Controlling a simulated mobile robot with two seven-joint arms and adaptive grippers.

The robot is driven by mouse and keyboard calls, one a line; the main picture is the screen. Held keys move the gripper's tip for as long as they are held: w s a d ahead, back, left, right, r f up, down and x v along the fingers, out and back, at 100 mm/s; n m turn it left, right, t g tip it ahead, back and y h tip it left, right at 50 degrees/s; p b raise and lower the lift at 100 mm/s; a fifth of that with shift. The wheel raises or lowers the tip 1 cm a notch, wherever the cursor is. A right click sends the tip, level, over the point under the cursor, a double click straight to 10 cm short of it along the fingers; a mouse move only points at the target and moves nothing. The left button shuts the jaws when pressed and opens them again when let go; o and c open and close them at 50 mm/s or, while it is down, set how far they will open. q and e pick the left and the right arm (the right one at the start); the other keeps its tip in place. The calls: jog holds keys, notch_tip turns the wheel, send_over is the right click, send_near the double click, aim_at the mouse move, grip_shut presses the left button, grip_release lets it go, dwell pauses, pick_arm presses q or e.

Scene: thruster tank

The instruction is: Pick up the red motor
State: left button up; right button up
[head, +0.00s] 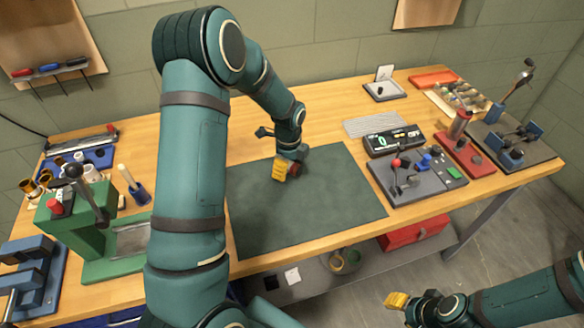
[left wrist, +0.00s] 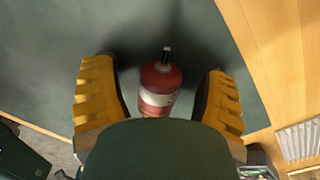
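The red motor (left wrist: 160,88), a small red cylinder with a pale band and a thin shaft, is between the yellow fingers of my left gripper (left wrist: 160,100) in the left wrist view. Gaps show on both sides of it, so the fingers are open and apart from it. In the head view my left gripper (head: 284,168) is low over the dark mat (head: 300,220), and only a bit of red shows beside its fingers. My right gripper (head: 398,300) is off the table's front edge at the lower right; its finger opening is not clear.
A grey control box (head: 415,180) with a joystick and a digital readout (head: 393,140) stand right of the mat. The front of the mat is clear.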

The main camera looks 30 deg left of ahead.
pick_arm(q)
grip_shut()
jog(key=shift+r, duration=0.1)
